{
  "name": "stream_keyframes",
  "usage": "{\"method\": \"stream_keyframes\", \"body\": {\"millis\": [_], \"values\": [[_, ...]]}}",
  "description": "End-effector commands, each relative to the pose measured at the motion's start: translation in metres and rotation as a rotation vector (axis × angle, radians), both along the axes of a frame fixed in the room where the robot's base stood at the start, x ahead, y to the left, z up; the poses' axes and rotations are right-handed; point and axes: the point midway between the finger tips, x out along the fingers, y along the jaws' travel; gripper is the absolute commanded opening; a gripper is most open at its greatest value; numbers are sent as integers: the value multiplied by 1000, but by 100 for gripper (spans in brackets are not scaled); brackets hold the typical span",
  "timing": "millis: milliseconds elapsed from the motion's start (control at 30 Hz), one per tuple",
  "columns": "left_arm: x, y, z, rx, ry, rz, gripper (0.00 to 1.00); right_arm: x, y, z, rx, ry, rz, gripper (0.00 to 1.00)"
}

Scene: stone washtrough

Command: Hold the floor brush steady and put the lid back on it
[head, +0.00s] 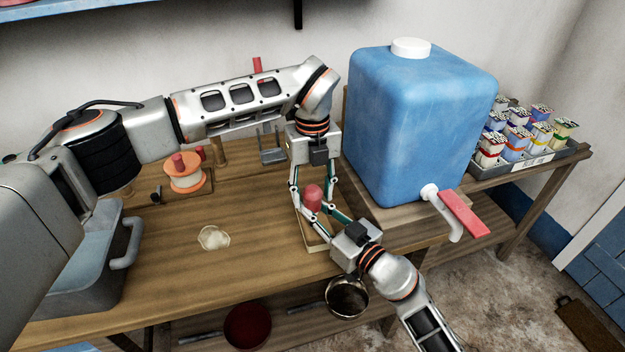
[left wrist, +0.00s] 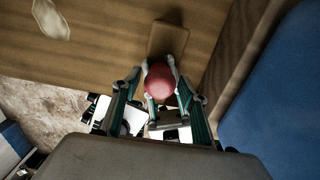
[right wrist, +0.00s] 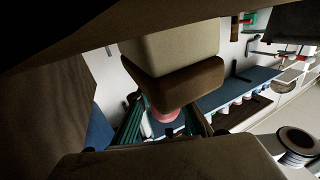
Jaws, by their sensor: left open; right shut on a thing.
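The floor brush (right wrist: 175,78) shows in the right wrist view as a pale block and a brown block. Its brown top also shows in the left wrist view (left wrist: 168,40). A red rounded piece (head: 312,197), seemingly the lid, stands over it and shows in both wrist views (left wrist: 159,82) (right wrist: 165,115). My left gripper (head: 312,205) points down from above, open, its fingers on either side of the red piece. My right gripper (head: 318,212) reaches in low from the front right, shut on the brush. Its exact contact and the seam under the red piece are hidden.
A large blue container (head: 415,125) with a tap (head: 450,215) stands close on the right. A grey basin (head: 85,265) and an orange spool (head: 184,175) are at left. A pale flat patch (head: 213,237) lies on the table. Small packets (head: 520,130) fill a tray behind.

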Motion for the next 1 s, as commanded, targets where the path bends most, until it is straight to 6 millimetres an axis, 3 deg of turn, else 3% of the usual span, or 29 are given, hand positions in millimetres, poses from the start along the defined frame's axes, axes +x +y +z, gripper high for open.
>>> {"method": "stream_keyframes", "body": {"millis": [400,567,633,667,700,1000], "values": [[0,0,-7,0,-1,0,43,0,0,0,0,0,0,0],[0,0,-7,0,-1,0,3,0,0,0,0,0,0,0],[0,0,-7,0,-1,0,3,0,0,0,0,0,0,0],[0,0,-7,0,-1,-1,37,0,0,0,0,0,0,0],[0,0,-7,0,-1,-1,46,0,0,0,0,0,0,0],[0,0,-7,0,-1,0,46,0,0,0,0,0,0,0]]}}
